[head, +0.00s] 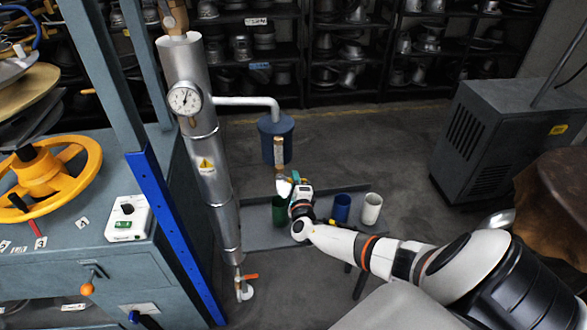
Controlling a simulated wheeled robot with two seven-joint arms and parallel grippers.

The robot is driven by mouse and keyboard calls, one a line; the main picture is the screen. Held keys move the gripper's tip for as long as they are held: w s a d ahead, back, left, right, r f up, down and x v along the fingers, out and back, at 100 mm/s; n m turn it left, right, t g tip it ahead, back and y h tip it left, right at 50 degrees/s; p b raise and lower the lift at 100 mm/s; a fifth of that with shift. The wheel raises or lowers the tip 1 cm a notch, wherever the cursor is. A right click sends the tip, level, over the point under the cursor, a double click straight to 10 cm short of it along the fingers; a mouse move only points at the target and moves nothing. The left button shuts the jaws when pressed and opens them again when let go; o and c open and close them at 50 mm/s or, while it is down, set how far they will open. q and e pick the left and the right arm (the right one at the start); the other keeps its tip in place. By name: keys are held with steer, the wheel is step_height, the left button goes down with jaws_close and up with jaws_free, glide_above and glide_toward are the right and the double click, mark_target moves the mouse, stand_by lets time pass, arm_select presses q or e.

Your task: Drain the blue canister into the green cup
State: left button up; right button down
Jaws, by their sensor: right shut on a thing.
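The blue canister (276,140) hangs from a white pipe that comes off the tall metal cylinder. A brass-coloured fitting (279,154) runs down from its underside. The green cup (279,211) stands on a low grey bench below the canister, partly hidden by my right gripper. My right gripper (285,187) is at the bottom of the fitting, just above the green cup, and is shut on a small part there, probably the drain valve handle. The part is mostly hidden by the gripper. I cannot make out any liquid. My left gripper is not in view.
A blue cup (341,208) and a white cup (371,209) stand on the grey bench (258,240), right of the green cup. The metal cylinder (205,150) with a gauge (184,98) stands left. A grey machine cabinet (490,140) stands at right. Floor behind the bench is clear.

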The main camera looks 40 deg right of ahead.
steer(key=shift+r+n+p, duration=0.55)
steer(key=shift+n+p, duration=0.6)
steer(key=shift+n, duration=0.15)
steer(key=c, duration=1.4)
jaws_free()
steer(key=shift+o, duration=0.2)
steer(key=v, duration=1.2)
steer(key=shift+s+d, duration=0.1)
steer(key=shift+s, duration=0.05)
